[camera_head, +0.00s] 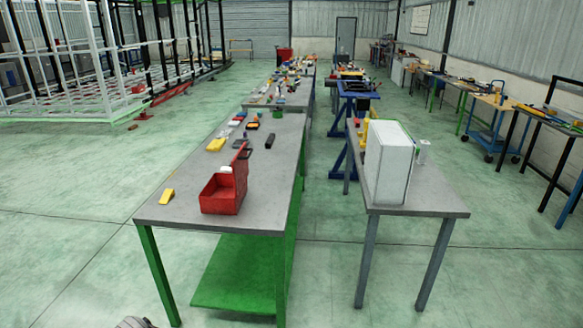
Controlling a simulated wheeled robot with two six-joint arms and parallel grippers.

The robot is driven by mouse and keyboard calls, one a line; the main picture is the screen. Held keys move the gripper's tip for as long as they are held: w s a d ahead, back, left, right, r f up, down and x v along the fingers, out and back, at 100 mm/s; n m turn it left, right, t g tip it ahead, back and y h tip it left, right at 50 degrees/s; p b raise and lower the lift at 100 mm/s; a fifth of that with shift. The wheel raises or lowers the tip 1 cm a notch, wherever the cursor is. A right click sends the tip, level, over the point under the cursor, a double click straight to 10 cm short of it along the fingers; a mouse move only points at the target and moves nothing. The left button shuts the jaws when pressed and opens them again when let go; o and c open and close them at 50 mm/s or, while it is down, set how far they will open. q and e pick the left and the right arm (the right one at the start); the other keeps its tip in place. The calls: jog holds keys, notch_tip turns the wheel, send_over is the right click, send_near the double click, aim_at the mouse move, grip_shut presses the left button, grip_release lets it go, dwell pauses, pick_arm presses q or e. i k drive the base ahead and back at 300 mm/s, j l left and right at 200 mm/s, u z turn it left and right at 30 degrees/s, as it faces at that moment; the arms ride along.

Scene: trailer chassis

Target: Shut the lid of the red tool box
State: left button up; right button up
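The red tool box (221,199) stands near the front end of the green-legged table, right of its middle. Neither of my grippers can be made out in this view. A grey rounded part at the bottom edge, below the table, may be mine.
The table (180,215) also holds a yellow wedge-shaped thing (167,196) left of the box and several small tools behind it. A second table (430,204) with a white cabinet (389,163) stands to the right. A gap separates the tables. Floor in front and left is clear.

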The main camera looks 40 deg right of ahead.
aim_at(239, 169)
jog(key=z, duration=1.1)
